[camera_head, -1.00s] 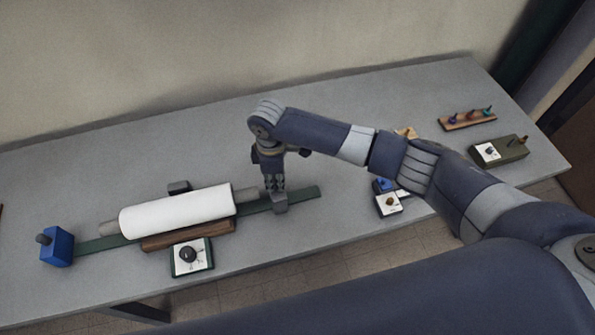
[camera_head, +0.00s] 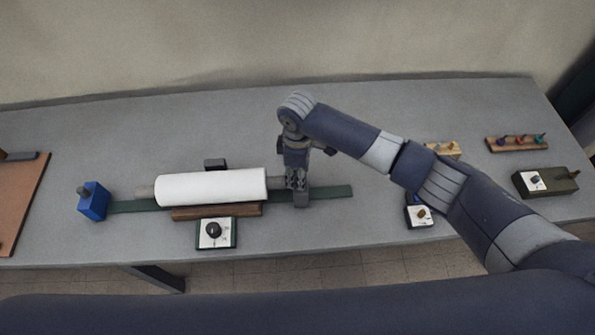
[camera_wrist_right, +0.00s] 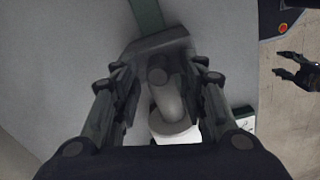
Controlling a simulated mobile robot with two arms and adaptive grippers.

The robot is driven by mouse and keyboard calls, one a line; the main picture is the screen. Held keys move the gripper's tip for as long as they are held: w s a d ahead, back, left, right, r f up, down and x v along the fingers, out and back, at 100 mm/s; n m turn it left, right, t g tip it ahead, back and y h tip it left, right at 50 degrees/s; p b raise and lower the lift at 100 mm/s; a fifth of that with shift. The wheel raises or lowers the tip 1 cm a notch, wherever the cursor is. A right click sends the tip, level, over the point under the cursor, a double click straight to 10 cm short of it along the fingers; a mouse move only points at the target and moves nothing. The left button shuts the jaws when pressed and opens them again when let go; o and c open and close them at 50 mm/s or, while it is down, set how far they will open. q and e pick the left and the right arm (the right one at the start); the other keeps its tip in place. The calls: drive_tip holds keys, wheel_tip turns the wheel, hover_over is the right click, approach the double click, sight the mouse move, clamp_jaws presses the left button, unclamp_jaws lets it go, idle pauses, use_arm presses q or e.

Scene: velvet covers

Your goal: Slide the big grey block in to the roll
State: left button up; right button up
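The white roll (camera_head: 212,187) lies left to right above a brown wooden rest (camera_head: 216,212). The grey block (camera_head: 301,201) stands on the green rail (camera_head: 335,192), just right of the roll, and also shows in the right wrist view (camera_wrist_right: 158,47). A grey rod (camera_wrist_right: 163,102) runs from it toward the roll (camera_wrist_right: 176,133); a short stretch shows between them. My right gripper (camera_head: 299,187) is low over the block, its fingers (camera_wrist_right: 165,85) on either side; firm contact cannot be told. My left gripper (camera_wrist_right: 284,63) hangs over the floor, fingers apart and empty.
A blue block (camera_head: 94,203) with a knob stands at the rail's left end. A dial box (camera_head: 216,234) sits in front of the roll, a dark block (camera_head: 215,164) behind. Another dial box (camera_head: 419,216), a peg board (camera_head: 517,143) and an olive box (camera_head: 547,182) stand right.

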wheel_tip(320, 180, up, 12)
idle(0.5)
idle(0.3)
